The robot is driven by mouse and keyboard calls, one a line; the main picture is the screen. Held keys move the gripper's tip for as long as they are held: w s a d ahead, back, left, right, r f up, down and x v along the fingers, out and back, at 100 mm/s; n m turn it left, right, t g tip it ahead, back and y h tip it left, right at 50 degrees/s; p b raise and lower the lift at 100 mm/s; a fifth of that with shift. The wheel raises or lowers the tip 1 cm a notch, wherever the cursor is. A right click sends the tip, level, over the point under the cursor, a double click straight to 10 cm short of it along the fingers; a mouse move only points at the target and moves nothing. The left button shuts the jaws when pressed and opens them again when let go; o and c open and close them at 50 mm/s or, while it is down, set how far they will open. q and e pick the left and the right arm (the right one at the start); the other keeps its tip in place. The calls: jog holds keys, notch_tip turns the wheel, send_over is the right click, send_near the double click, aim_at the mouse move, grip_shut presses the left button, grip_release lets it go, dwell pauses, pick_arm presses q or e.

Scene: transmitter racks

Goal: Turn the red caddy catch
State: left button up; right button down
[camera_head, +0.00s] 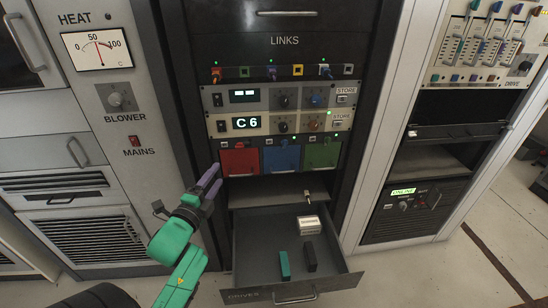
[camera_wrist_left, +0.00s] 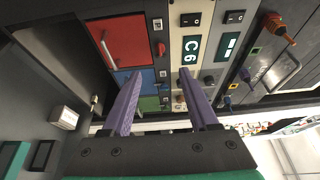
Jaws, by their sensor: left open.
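The red caddy (camera_head: 240,161) sits in the leftmost bay of a row, with blue (camera_head: 282,157) and green (camera_head: 322,153) caddies to its right. In the left wrist view the red caddy (camera_wrist_left: 126,38) shows its silver handle. A small reddish catch (camera_wrist_left: 160,48) sits on the dark strip beside it. My left gripper (camera_head: 213,177) has purple fingers and is just left of and slightly below the red caddy in the head view. In the wrist view the left gripper (camera_wrist_left: 158,74) is open and empty, its fingers apart and pointing towards the panel. My right gripper is not in view.
Below the caddies a drawer (camera_head: 245,262) marked DRIVES stands open, holding a white box (camera_head: 310,224), a teal block (camera_head: 284,264) and a black block (camera_head: 310,257). Above the caddies is a unit with a C6 display (camera_head: 247,123). A cabinet with a MAINS switch (camera_head: 135,141) stands left.

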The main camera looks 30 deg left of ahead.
aim_at(242, 145)
pick_arm(q)
jog(key=x, duration=1.4)
jog(key=shift+w, duration=0.3)
grip_shut()
